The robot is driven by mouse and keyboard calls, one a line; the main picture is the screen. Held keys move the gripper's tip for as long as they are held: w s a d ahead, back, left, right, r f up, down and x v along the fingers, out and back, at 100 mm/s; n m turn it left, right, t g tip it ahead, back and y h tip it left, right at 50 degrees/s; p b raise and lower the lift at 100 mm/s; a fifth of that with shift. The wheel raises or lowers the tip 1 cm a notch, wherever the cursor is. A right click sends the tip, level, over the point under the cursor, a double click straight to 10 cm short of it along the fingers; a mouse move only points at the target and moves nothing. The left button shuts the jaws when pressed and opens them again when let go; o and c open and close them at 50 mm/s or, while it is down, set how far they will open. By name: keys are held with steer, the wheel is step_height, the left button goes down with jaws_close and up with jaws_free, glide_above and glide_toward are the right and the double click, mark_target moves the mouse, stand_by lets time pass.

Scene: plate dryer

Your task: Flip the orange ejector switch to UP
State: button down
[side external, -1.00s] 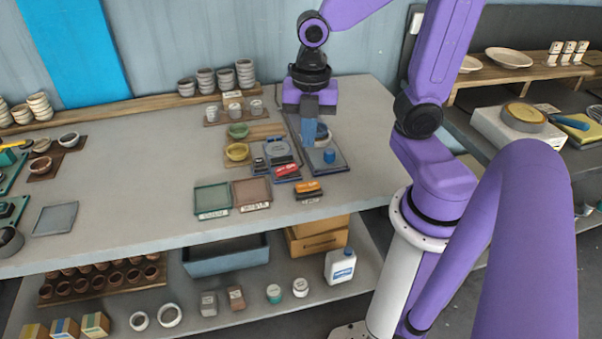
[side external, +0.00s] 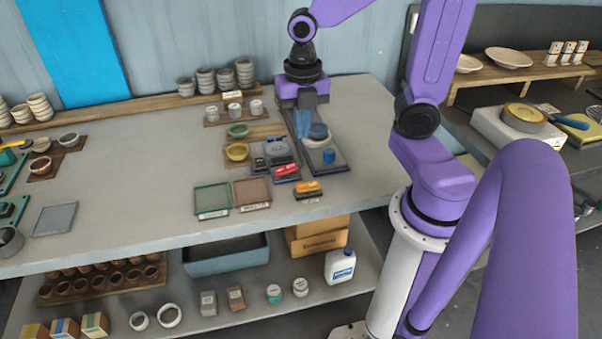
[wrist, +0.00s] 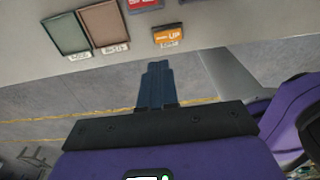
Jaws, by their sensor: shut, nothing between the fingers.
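The orange ejector switch (side external: 308,188) sits near the front edge of the bench in the side view, right of the brown tray. In the wrist view the orange switch (wrist: 170,33) shows white lettering that reads UP, with a small label below it. I cannot tell its lever position for certain.
A red switch (side external: 286,170) lies just behind the orange one. A green tray (side external: 212,199) and a brown tray (side external: 251,193) lie to the left. The device with a round part and blue knob (side external: 329,156) stands behind. Bare bench lies right of the switch.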

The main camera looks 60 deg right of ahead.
mark_target(303, 184)
step_height(303, 184, down, 13)
steer(key=shift+a+f, duration=0.1)
steer(key=shift+f, duration=0.1)
stand_by(0.5)
steer(key=shift+w+f, duration=0.1)
steer(key=shift+a+f+g+h, duration=0.1)
steer(key=shift+g+h, duration=0.2)
steer(key=shift+s+d, duration=0.2)
steer(key=shift+s+d+r, duration=0.3)
steer(key=shift+s+d, duration=0.05)
steer(key=shift+d, duration=0.05)
stand_by(0.3)
step_height(303, 184, up, 14)
steer(key=w+a, duration=0.2)
stand_by(0.7)
